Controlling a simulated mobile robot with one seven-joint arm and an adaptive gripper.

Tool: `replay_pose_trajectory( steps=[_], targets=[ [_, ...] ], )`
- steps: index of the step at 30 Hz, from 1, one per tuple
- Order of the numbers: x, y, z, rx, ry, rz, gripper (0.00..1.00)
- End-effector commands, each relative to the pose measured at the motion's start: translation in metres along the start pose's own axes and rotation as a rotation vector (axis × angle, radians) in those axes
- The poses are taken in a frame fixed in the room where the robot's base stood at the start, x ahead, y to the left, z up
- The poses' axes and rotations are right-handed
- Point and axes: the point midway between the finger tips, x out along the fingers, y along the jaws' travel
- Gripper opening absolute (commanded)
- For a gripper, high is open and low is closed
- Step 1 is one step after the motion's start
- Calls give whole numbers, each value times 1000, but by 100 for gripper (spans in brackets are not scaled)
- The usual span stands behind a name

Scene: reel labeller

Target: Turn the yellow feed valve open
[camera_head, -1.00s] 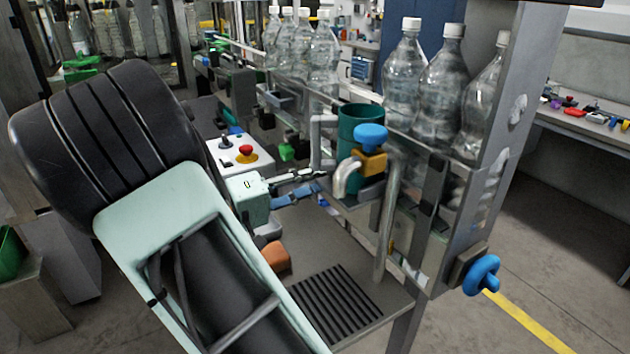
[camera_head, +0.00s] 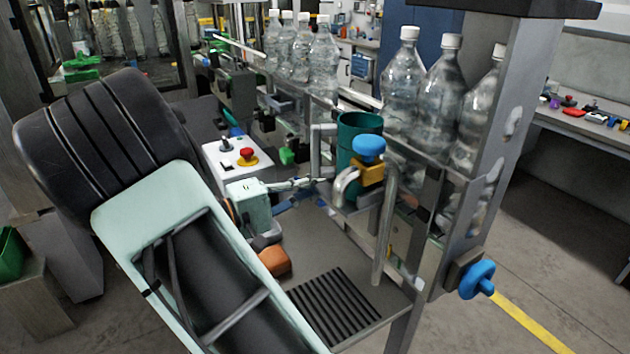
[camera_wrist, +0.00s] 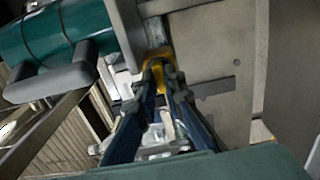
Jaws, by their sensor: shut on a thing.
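In the wrist view the yellow valve handle (camera_wrist: 157,68) sits between my fingertips, beside a grey bracket and below the end of a green cylinder. My gripper (camera_wrist: 160,72) is shut on it; the fingers cover part of the handle. In the head view my gripper (camera_head: 322,180) reaches right from its pale green body to the pipework by the green cylinder (camera_head: 357,128). I cannot clearly make out the held handle there. A separate blue knob on a yellow block (camera_head: 369,173) stands in front of the cylinder.
A bent grey pipe (camera_head: 345,186) and an upright post (camera_head: 385,235) stand close to my fingers. Clear bottles (camera_head: 440,95) line the rail behind. A white panel with a red button (camera_head: 247,155) lies left of my gripper. A blue handwheel (camera_head: 477,280) juts from the frame.

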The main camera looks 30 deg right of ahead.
Motion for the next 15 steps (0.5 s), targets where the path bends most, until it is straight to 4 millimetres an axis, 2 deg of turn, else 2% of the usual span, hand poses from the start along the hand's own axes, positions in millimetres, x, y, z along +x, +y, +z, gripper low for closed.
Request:
replay_pose_trajectory(
  steps=[8,9,13,15],
  targets=[
    [0,0,0,-8,1,1,0],
    [0,0,0,-8,1,1,14],
    [0,0,0,-7,1,1,27],
    [0,0,0,-6,1,1,27]
  ],
)
